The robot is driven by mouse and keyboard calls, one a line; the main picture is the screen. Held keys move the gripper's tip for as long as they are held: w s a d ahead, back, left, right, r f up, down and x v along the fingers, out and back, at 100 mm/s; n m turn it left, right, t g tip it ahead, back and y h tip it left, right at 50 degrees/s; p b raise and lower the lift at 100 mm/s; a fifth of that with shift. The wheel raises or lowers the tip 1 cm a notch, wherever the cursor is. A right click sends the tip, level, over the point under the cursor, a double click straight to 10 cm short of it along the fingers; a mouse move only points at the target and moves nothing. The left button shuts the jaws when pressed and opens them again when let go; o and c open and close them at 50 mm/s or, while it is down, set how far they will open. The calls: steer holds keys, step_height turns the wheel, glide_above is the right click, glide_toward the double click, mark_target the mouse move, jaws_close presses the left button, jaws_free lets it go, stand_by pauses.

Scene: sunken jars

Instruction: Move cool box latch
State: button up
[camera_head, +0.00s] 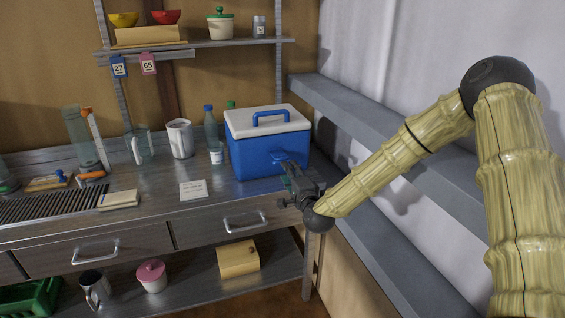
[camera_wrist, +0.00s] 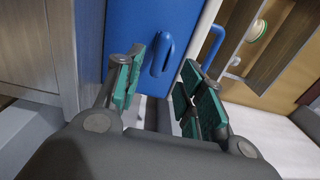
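The cool box (camera_head: 262,152) is blue with a white lid (camera_head: 250,116) and a blue carry handle (camera_head: 270,113). It stands at the right end of the metal counter, lid down. Its blue latch (camera_head: 277,155) is on the front face, partly hidden by my gripper (camera_head: 291,178) in the head view. In the wrist view the latch (camera_wrist: 162,55) is a raised blue loop just beyond and between the fingertips of my gripper (camera_wrist: 158,82). The green-padded fingers are apart, with nothing visibly clamped between them. Contact with the latch cannot be told.
A bottle (camera_head: 210,127) and a small jar (camera_head: 217,154) stand left of the box. A white card (camera_head: 193,190) lies on the counter in front. A grey wall ledge (camera_head: 362,126) runs along the right, near my arm. Drawers (camera_head: 228,219) are below the counter.

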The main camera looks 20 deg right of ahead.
mark_target(282, 159)
steer(key=w+p, duration=0.1)
steer(key=w, duration=0.6)
steer(key=shift+w+a, duration=0.15)
steer(key=shift+w, duration=0.2)
steer(key=shift+s, duration=0.1)
jaws_close()
